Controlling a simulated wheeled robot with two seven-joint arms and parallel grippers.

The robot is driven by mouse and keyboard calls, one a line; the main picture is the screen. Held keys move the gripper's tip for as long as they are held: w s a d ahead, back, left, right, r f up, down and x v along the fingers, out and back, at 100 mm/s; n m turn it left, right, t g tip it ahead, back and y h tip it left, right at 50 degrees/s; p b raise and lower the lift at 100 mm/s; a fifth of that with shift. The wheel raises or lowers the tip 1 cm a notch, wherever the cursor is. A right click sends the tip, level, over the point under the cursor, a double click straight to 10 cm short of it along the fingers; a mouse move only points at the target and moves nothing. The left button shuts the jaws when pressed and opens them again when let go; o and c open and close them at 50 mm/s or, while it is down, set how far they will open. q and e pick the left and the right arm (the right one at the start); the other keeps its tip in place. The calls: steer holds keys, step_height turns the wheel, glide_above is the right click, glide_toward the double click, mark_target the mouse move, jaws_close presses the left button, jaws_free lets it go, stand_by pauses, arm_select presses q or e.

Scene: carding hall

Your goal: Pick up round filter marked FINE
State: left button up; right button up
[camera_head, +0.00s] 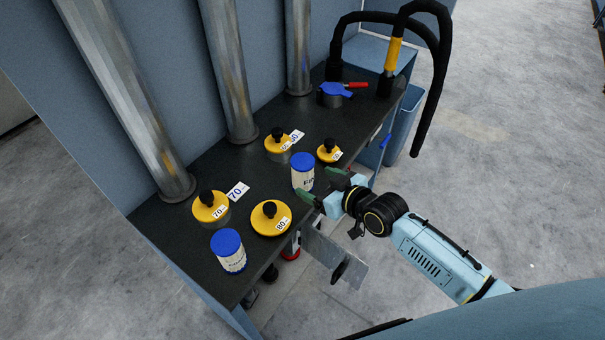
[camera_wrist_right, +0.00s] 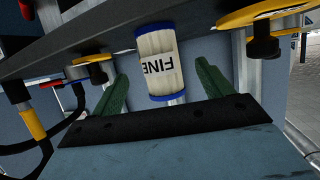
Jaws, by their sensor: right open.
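The round filter marked FINE (camera_head: 302,180) stands upright on the dark bench top, a white pleated cylinder with blue ends. In the right wrist view the filter (camera_wrist_right: 158,62) shows its FINE label, in line with the gap between my fingers. My right gripper (camera_head: 322,187) is open and empty at the bench's front edge, its green fingers pointing at the filter, just short of it or beside it; contact cannot be made out. A second blue-capped filter (camera_head: 231,255) stands at the near end; its label is too small to read. My left gripper is not in view.
Several yellow-topped discs with black knobs stand around, among them one marked 70 (camera_head: 211,208) and one marked 80 (camera_head: 270,219). A blue-and-red tool (camera_head: 333,93) and black hoses (camera_head: 432,75) are at the far end. Metal pipes (camera_head: 228,70) rise along the back.

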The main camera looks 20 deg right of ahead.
mark_target(311, 179)
steer(key=shift+x, duration=3.05)
steer(key=shift+r, duration=0.1)
steer(key=c, duration=1.1)
